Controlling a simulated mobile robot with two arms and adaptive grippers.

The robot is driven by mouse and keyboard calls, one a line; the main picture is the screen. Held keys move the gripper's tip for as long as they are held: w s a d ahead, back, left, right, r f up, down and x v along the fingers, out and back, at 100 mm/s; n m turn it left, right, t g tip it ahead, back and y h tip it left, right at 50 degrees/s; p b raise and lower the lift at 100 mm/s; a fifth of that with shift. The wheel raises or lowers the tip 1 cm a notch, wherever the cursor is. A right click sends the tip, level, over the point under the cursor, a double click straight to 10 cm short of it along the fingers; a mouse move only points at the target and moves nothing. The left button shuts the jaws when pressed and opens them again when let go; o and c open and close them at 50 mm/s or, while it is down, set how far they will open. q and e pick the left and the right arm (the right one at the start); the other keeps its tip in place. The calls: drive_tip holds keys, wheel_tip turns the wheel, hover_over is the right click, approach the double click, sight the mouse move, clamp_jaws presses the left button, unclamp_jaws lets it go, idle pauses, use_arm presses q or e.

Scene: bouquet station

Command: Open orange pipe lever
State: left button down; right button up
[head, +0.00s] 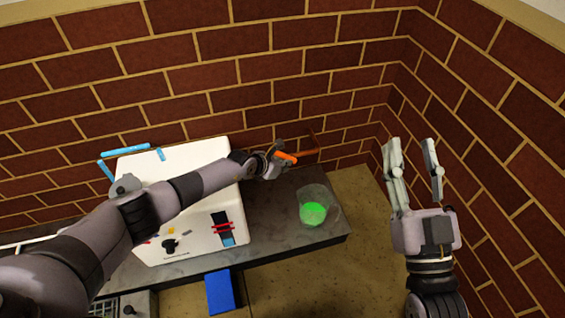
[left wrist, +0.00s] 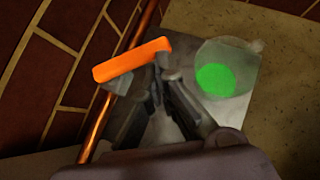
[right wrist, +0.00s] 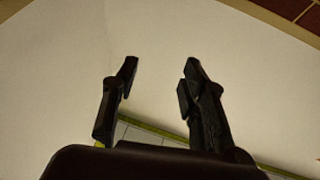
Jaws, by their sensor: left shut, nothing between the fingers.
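The orange lever (head: 286,156) is by the brick wall, just right of the white machine. It shows large in the left wrist view (left wrist: 132,60), slanting across a copper pipe (left wrist: 104,118). My left gripper (head: 275,160) is shut with nothing in it. Its fingertips (left wrist: 163,62) are right at the lever's right end; I cannot tell whether they touch it. My right gripper (head: 411,142) is open and empty, raised at the right, well away from the lever. In the right wrist view its two fingers (right wrist: 158,75) stand apart before a pale surface.
A clear container with green contents (head: 313,213) stands on the dark counter (head: 270,236), below and right of the lever. The white machine (head: 195,238) is under my left arm. A blue block (head: 220,292) is at the counter's front. Brick walls close off the back and right.

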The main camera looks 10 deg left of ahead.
use_arm(q)
drive_tip(key=shift+w+d, duration=1)
drive_tip(key=shift+w, duration=0.05)
use_arm(e)
drive_tip(key=f+g, duration=0.1)
drive_tip(key=w+f, duration=0.1)
drive_tip(key=shift+d+f+g+h, duration=0.1)
drive_tip(key=shift+f+g+h, duration=0.3)
drive_tip(key=shift+r, duration=0.25)
drive_tip(key=shift+s+f, duration=0.1)
drive_tip(key=shift+f, duration=0.15)
idle(0.5)
use_arm(q)
drive_tip(key=shift+r+p, duration=0.1)
drive_tip(key=shift+p, duration=0.2)
